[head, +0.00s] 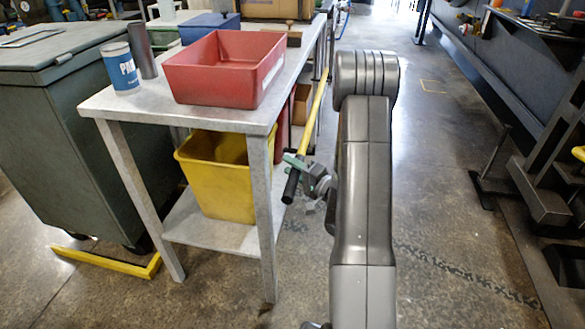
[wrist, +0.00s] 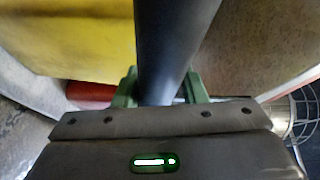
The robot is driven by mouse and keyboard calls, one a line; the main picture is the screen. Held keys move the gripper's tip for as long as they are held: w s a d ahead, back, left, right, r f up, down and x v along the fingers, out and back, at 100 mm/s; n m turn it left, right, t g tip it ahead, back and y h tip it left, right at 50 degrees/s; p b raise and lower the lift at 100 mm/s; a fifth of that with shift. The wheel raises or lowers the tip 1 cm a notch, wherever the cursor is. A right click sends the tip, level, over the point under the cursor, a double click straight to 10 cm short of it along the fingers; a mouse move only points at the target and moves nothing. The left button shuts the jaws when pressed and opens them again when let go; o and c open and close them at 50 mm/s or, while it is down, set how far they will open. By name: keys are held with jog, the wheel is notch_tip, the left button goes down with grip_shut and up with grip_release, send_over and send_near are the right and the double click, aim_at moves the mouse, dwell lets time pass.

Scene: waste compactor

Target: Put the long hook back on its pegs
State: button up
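The long hook is a yellow pole (head: 315,112) with a black grip (head: 291,186) at its near, lower end. It slants alongside the right side of the workbench in the head view. My gripper (head: 297,168) has green fingers closed around the black grip. In the wrist view, the dark grip (wrist: 168,45) runs between the green fingertips (wrist: 160,92), which sit against both its sides. The hook's far end is not clear in the head view. I cannot make out the pegs in either view.
A workbench (head: 110,103) holds a red bin (head: 222,72), a white and blue can (head: 120,70) and a grey cylinder (head: 142,50). A yellow bin (head: 220,175) stands on its lower shelf. A dark green container (head: 60,130) is at left. The aisle floor (head: 440,130) is clear.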

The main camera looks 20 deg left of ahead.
jog(key=o, duration=0.3)
jog(key=shift+o, duration=0.2)
jog(key=shift+d, duration=0.1)
jog(key=p+v, duration=0.2)
jog(key=v, duration=1.1)
jog(key=shift+d, duration=0.3)
jog(key=shift+s+a, duration=0.1)
jog(key=shift+a, duration=0.05)
jog(key=b+x, duration=0.2)
jog(key=x, duration=1.1)
jog(key=shift+a, duration=0.35)
jog(key=shift+d+r, duration=0.1)
jog(key=shift+r, duration=0.25)
jog(key=shift+d, duration=0.1)
